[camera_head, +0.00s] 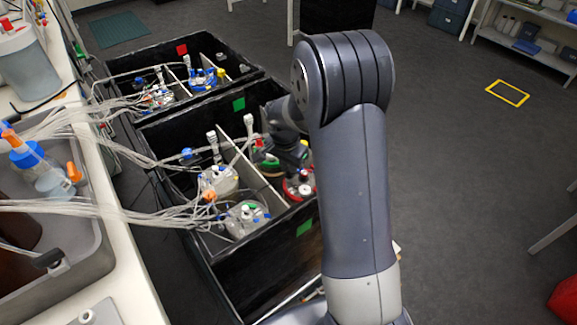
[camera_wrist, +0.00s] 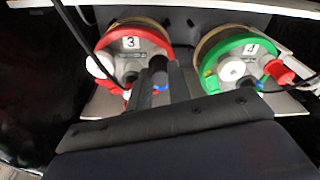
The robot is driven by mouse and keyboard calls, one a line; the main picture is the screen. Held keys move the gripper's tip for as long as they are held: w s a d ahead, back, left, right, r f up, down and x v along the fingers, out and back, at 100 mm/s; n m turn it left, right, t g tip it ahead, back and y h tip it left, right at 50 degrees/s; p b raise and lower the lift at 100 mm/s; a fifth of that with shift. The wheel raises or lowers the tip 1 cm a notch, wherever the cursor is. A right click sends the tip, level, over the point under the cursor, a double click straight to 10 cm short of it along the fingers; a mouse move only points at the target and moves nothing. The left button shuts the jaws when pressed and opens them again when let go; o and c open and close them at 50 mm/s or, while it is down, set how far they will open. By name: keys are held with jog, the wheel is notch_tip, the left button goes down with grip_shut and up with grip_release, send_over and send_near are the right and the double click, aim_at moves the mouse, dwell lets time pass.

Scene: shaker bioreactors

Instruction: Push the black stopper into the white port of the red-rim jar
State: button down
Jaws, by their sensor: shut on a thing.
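The red-rim jar (camera_wrist: 130,42), labelled 3, is at the upper left of the wrist view; its red rim also shows in the head view (camera_head: 299,190), partly behind my arm. A round white fitting (camera_wrist: 100,66) is on the left of its lid; I cannot tell whether it is the white port. My gripper (camera_wrist: 172,72) is shut on the black stopper (camera_wrist: 158,66), a dark cylinder at the right edge of the red-rim jar's lid. The stopper's lower end is hard to see, so I cannot tell whether it touches a port.
A green-rim jar (camera_wrist: 238,50), labelled 4, stands right beside it in the wrist view, with white and red fittings. In the head view, other jars (camera_head: 220,180) with tubing stand in divided black crates (camera_head: 262,265). A white bench (camera_head: 125,270) is at left.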

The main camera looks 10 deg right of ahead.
jog(key=shift+f+b, duration=0.4)
jog(key=shift+f, duration=0.1)
dwell(0.3)
jog(key=c, duration=1.2)
grip_release()
jog(key=shift+c, duration=0.2)
jog(key=shift+r, duration=0.1)
notch_tip(320, 180, up, 11)
jog(key=a, duration=0.1)
jog(key=shift+s+f+p, duration=0.2)
jog(key=shift+s+p, duration=0.15)
jog(key=shift+s, duration=0.05)
jog(key=f, duration=0.6)
jog(key=d+f, duration=0.1)
jog(key=f, duration=0.3)
jog(key=shift+w, duration=0.4)
